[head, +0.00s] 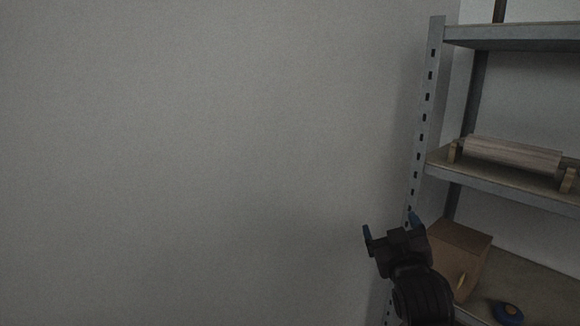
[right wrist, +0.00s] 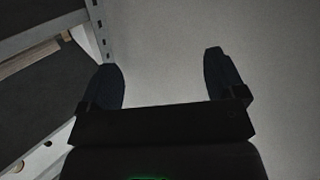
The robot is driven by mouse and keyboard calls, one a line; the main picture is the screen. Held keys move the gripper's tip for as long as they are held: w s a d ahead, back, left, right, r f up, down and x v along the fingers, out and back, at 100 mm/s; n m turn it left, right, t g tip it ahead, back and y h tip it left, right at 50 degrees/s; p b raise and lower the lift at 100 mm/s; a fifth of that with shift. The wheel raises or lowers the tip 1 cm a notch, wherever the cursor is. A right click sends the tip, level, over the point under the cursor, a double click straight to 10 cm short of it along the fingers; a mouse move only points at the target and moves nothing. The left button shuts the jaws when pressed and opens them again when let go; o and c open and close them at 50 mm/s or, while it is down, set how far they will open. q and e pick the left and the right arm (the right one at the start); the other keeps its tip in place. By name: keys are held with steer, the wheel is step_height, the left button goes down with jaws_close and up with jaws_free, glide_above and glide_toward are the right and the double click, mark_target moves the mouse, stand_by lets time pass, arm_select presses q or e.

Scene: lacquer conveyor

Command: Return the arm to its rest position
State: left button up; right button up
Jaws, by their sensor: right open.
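My right gripper (head: 390,228) is raised in front of the shelf rack at the lower right of the head view. Its two blue-tipped fingers are spread apart with nothing between them. In the right wrist view the same gripper (right wrist: 166,82) shows its two dark fingers wide apart against a plain grey wall. My left gripper is not in either view.
A metal shelf rack (head: 434,90) stands at the right. Its middle shelf bears a wooden roller (head: 512,153) on a stand. A brown box (head: 465,250) and a blue round object (head: 508,312) are on the lower shelf. The wall (head: 200,150) at left is bare.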

steer(key=s+d+f+m+g, duration=0.1)
steer(key=s+d+f+g, duration=0.1)
steer(key=s+f, duration=0.6)
steer(key=s+d+f+m+g+y, duration=0.1)
steer(key=s+f, duration=0.2)
steer(key=f, duration=0.8)
steer(key=s+d+f+g, duration=0.2)
steer(key=s+f, duration=0.4)
steer(key=f, duration=0.4)
steer(key=s+d+f+g, duration=0.2)
steer(key=s+f+g, duration=0.1)
steer(key=s+f, duration=0.5)
steer(key=s, duration=0.3)
steer(key=shift+s+d+m+h+b, duration=0.2)
steer(key=shift+s+m+h+b, duration=0.2)
